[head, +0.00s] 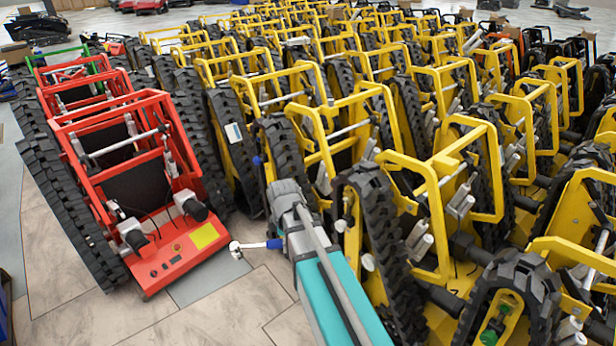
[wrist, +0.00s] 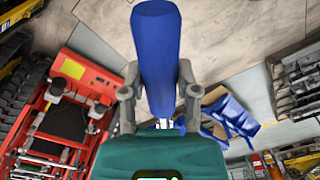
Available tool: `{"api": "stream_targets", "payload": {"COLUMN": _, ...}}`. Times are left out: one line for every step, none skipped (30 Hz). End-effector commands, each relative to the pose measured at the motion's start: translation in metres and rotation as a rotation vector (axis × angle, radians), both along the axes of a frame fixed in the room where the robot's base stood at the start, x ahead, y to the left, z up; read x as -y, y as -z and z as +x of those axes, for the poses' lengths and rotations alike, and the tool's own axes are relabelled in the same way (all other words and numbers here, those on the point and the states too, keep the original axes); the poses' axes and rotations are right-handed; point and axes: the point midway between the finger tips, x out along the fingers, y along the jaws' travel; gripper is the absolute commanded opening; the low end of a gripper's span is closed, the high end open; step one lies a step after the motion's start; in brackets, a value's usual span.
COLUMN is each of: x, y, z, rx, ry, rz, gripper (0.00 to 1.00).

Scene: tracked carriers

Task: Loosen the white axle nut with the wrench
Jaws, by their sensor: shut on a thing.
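My gripper (wrist: 160,92) is shut on the blue handle (wrist: 158,50) of the wrench, with one grey finger on each side of it. In the head view, a piece of the wrench's blue handle (head: 275,244) shows beside my gripper. Its silver head (head: 236,249) points left over the tiled floor, apart from any carrier. Pale round fittings show on the yellow carrier to the right of my arm, one higher (head: 340,226) and one lower (head: 368,262). I cannot tell which is the white axle nut. The wrench head is not clear in the wrist view.
A red tracked carrier (head: 165,235) stands at the left. Dense rows of yellow carriers (head: 440,180) fill the middle and right, with little room between them. Tiled floor (head: 225,300) is clear at the front left. A blue object (wrist: 232,117) shows in the wrist view.

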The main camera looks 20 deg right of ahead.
Motion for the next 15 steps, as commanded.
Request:
{"api": "stream_targets", "payload": {"x": 0.001, "y": 0.000, "z": 0.000, "rx": 0.000, "ry": 0.002, "rz": 0.000, "gripper": 0.00}}
{"api": "stream_targets", "payload": {"x": 0.002, "y": 0.000, "z": 0.000, "rx": 0.000, "ry": 0.003, "rz": 0.000, "gripper": 0.00}}
{"api": "stream_targets", "payload": {"x": 0.002, "y": 0.000, "z": 0.000, "rx": 0.000, "ry": 0.005, "rz": 0.000, "gripper": 0.00}}
{"api": "stream_targets", "payload": {"x": 0.003, "y": 0.000, "z": 0.000, "rx": 0.000, "ry": 0.005, "rz": 0.000, "gripper": 0.00}}
{"api": "stream_targets", "payload": {"x": 0.003, "y": 0.000, "z": 0.000, "rx": 0.000, "ry": 0.006, "rz": 0.000, "gripper": 0.00}}
{"api": "stream_targets", "payload": {"x": 0.004, "y": 0.000, "z": 0.001, "rx": -0.001, "ry": 0.005, "rz": -0.001, "gripper": 0.00}}
{"api": "stream_targets", "payload": {"x": 0.005, "y": 0.001, "z": 0.001, "rx": -0.003, "ry": 0.004, "rz": -0.002, "gripper": 0.00}}
{"api": "stream_targets", "payload": {"x": 0.006, "y": 0.002, "z": 0.002, "rx": -0.004, "ry": 0.002, "rz": -0.004, "gripper": 0.00}}
{"api": "stream_targets", "payload": {"x": 0.007, "y": 0.003, "z": 0.004, "rx": -0.009, "ry": -0.003, "rz": -0.007, "gripper": 0.00}}
{"api": "stream_targets", "payload": {"x": 0.009, "y": 0.004, "z": 0.006, "rx": -0.014, "ry": -0.008, "rz": -0.010, "gripper": 0.00}}
{"api": "stream_targets", "payload": {"x": 0.011, "y": 0.005, "z": 0.008, "rx": -0.018, "ry": -0.014, "rz": -0.014, "gripper": 0.00}}
{"api": "stream_targets", "payload": {"x": 0.014, "y": 0.008, "z": 0.012, "rx": -0.028, "ry": -0.024, "rz": -0.022, "gripper": 0.00}}
{"api": "stream_targets", "payload": {"x": 0.018, "y": 0.010, "z": 0.015, "rx": -0.036, "ry": -0.035, "rz": -0.029, "gripper": 0.00}}
{"api": "stream_targets", "payload": {"x": 0.021, "y": 0.012, "z": 0.019, "rx": -0.047, "ry": -0.046, "rz": -0.038, "gripper": 0.00}}
{"api": "stream_targets", "payload": {"x": 0.026, "y": 0.015, "z": 0.025, "rx": -0.062, "ry": -0.067, "rz": -0.052, "gripper": 0.00}}
